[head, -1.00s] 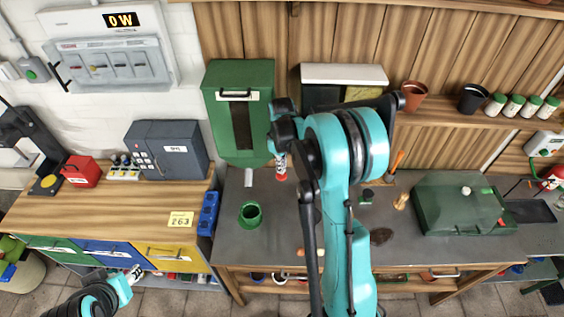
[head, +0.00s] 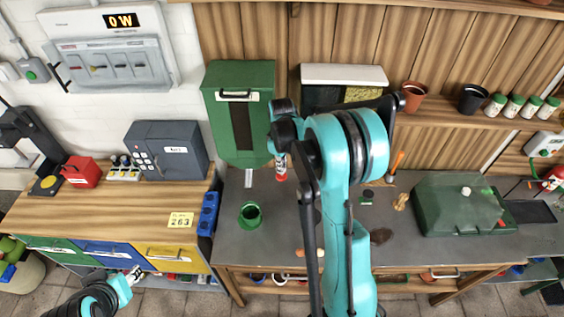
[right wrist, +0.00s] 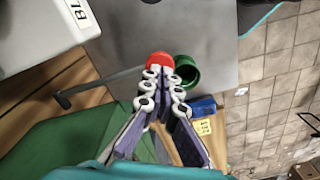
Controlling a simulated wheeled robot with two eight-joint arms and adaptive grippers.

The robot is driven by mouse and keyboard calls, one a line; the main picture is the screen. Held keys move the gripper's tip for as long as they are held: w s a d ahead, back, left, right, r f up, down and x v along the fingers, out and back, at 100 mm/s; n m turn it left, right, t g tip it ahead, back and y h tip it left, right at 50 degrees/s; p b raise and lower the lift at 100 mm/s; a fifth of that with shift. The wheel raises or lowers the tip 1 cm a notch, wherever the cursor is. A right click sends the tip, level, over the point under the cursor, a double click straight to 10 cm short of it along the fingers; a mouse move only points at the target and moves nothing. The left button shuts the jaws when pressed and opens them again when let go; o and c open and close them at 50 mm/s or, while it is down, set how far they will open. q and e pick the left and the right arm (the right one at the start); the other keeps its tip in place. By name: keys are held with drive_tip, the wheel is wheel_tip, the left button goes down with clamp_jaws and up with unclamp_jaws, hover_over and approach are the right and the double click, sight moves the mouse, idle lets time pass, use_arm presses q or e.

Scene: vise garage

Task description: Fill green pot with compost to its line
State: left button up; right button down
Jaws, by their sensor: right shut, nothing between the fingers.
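The green pot (head: 250,215) stands upright on the grey bench top below the tall green box. It also shows in the right wrist view (right wrist: 188,72), just beyond my fingertips. I cannot make out a fill line or the level inside. The green box (head: 212,105) has a dark upright window and a label; a small pale piece (head: 248,183) shows below it. My right gripper (head: 281,174) is shut and empty, to the right of and above the pot; red shows at its tips in the right wrist view (right wrist: 160,64). My left gripper (head: 135,274) is low at the left, its fingers unclear.
A blue container (head: 208,213) stands left of the pot. A dark green lidded box (head: 462,205) is on the bench at the right. Brown (head: 414,95) and black (head: 473,98) pots stand on the shelf. My right arm hides the bench's middle.

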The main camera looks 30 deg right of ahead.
sight(281, 176)
drive_tip(key=shift+f, duration=0.1)
drive_tip(key=shift+f+b, duration=2.85)
drive_tip(key=shift+f, duration=0.3)
drive_tip(key=shift+r, duration=0.2)
drive_tip(key=shift+r+p, duration=1.9)
drive_tip(key=shift+r, duration=1.2)
drive_tip(key=shift+f, duration=0.2)
drive_tip(key=shift+f+b, duration=2.75)
drive_tip(key=shift+f, duration=0.35)
drive_tip(key=shift+r, duration=0.1)
